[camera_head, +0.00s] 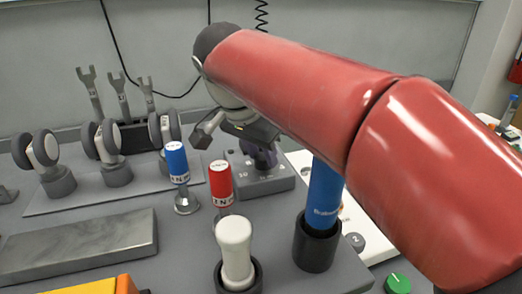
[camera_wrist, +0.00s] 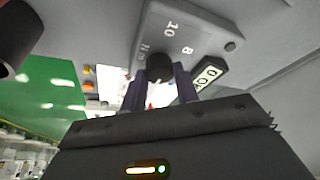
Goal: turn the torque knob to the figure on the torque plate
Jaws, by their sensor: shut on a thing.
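The torque knob (camera_wrist: 157,73) is a dark round knob on a grey dial box (camera_wrist: 190,22) with figures around it; 10 and 8 are readable in the wrist view. My gripper (camera_wrist: 161,84) is shut on the knob, one dark purple finger on each side. In the head view my gripper (camera_head: 262,156) reaches down onto the grey dial box (camera_head: 274,181), and my red arm hides part of it. The knob's pointer cannot be made out. A dark block with a white label (camera_wrist: 208,76) is beside the knob; its text is not clearly legible.
A blue-capped tool (camera_head: 177,160) and a red-capped tool (camera_head: 221,180) stand left of the dial box. A white-handled tool (camera_head: 235,245) and a blue cylinder (camera_head: 324,195) stand in black holders in front. A grey slab (camera_head: 78,245) lies at the left.

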